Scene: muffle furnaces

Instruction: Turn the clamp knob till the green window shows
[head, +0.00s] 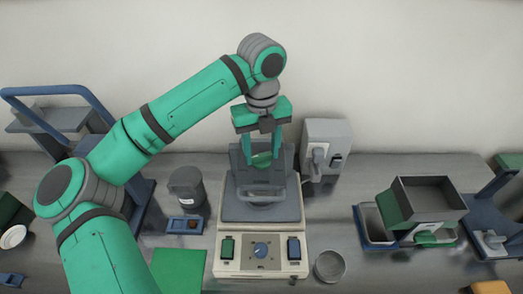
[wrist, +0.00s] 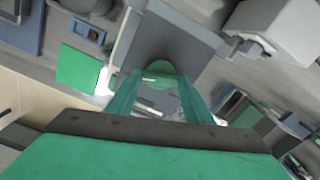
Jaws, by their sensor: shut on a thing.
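The clamp knob (head: 261,160) is a green rounded piece at the top of the grey clamp frame on the cream machine (head: 228,262) in the middle of the bench. My gripper (head: 262,153) points down from above and is shut on the knob, one finger on each side. In the wrist view, the knob (wrist: 158,70) shows between the tips of my green fingers. I cannot make out a green window apart from the knob. The machine's front panel has a blue dial (head: 261,250), a green switch (head: 227,248) and a blue part at its right.
A dark grey jar (head: 186,188) and a small blue tray (head: 185,225) stand left of the machine. A grey box unit (head: 327,150) is behind right, and a round metal dish (head: 330,266) at front right.

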